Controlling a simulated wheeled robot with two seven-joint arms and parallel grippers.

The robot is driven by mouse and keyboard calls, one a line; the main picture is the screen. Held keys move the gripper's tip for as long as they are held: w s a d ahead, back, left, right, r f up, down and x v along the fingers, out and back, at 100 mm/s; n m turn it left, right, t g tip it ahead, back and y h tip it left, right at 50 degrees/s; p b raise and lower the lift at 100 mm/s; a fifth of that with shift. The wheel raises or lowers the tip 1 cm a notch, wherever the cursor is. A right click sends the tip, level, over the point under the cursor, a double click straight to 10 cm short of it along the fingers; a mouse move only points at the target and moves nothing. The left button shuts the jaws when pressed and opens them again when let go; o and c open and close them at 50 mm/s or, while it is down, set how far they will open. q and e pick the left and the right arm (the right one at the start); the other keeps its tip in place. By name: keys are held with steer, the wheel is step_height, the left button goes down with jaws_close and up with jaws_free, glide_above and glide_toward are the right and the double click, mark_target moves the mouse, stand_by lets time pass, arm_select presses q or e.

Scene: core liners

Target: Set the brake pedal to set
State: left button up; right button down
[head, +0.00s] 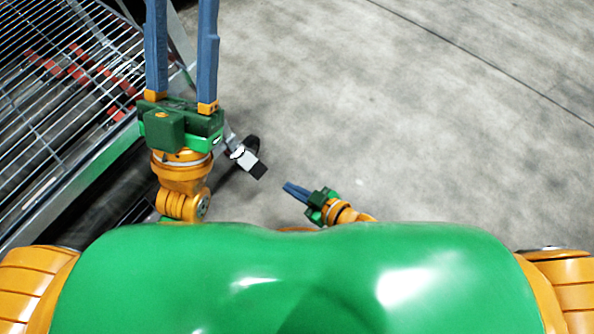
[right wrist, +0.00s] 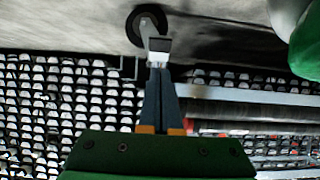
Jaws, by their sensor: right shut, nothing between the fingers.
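The brake pedal (head: 243,156) is a light grey lever with a black end, sticking out low from the cart's lower corner beside a dark caster wheel. In the right wrist view the pedal (right wrist: 159,46) stands just beyond my fingertips. My right gripper (head: 287,187) is shut and empty, a short gap to the right of the pedal's black end and pointing at it. It also shows in the right wrist view (right wrist: 160,70), where I cannot tell whether it touches the pedal. My left gripper (head: 182,20) is open and empty, beside the cart; its fingertips reach the top edge.
A wire-mesh cart (head: 70,60) with a metal frame fills the left side and holds dark and red-ended long pieces. The caster wheel (right wrist: 136,24) shows in the right wrist view. The concrete floor (head: 430,120) to the right is clear.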

arm_select(q)
steer(key=shift+w+d+f+n+g+y, duration=0.1)
steer(key=shift+w+f+n+g+y, duration=0.1)
steer(key=shift+w+f+g+y, duration=0.4)
steer(key=shift+w+f+n+g+y, duration=0.2)
steer(key=shift+w+f+g, duration=0.2)
steer(key=shift+w+f, duration=0.45)
steer(key=shift+r, duration=0.1)
